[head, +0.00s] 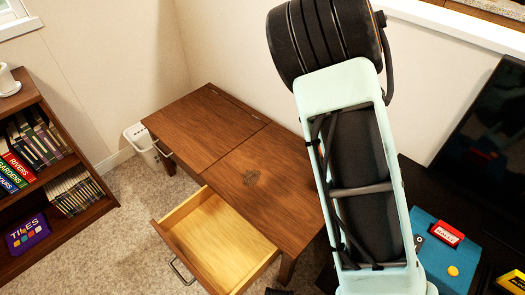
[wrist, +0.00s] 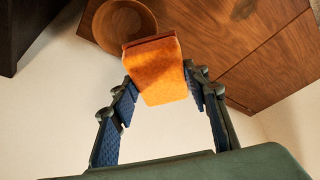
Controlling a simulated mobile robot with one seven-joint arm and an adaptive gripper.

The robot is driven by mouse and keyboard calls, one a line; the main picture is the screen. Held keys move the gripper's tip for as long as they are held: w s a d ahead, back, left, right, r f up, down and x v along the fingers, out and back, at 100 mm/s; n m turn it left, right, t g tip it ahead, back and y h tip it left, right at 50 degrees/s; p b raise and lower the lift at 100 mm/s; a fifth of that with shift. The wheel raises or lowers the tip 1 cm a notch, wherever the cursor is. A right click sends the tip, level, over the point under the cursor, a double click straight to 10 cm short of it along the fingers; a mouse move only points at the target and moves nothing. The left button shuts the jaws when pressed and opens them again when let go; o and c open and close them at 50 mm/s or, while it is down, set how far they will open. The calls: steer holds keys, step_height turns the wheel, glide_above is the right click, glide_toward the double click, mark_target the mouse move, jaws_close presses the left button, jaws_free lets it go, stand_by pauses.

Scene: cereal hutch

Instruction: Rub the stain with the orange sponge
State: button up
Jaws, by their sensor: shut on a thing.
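The stain (head: 251,177) is a dark patch on the brown wooden desk top in the head view. A dark mark at the top edge of the wrist view (wrist: 243,8) looks like the same stain. The orange sponge (wrist: 160,75) is in the wrist view, held between the two fingers of my gripper (wrist: 160,82). It is apart from the stain in that view. In the head view my arm hides the sponge, and my gripper does not clearly show.
The wooden desk (head: 200,125) has an open, empty-looking drawer (head: 222,240) at its front. A round wooden bowl (wrist: 122,18) is behind the sponge. A dark table (head: 440,190) at right holds a blue item (head: 440,255). A bookshelf (head: 50,190) is at left.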

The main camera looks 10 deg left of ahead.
mark_target(241, 185)
steer(key=w+a+f+n+g+y+p, duration=0.15)
steer(key=a+f+n, duration=0.25)
steer(key=a+f, duration=0.55)
steer(key=w+a+f+n+y+b, duration=0.15)
steer(key=a+f+n, duration=0.35)
steer(key=a, duration=0.8)
steer(key=shift+m+h, duration=0.3)
steer(key=shift+m, duration=0.2)
step_height(241, 185, down, 7)
steer(key=b, duration=0.5)
steer(key=shift+w+f+b, duration=0.1)
steer(key=shift+w+b, duration=0.05)
steer(key=shift+b, duration=0.25)
steer(key=shift+f, duration=0.95)
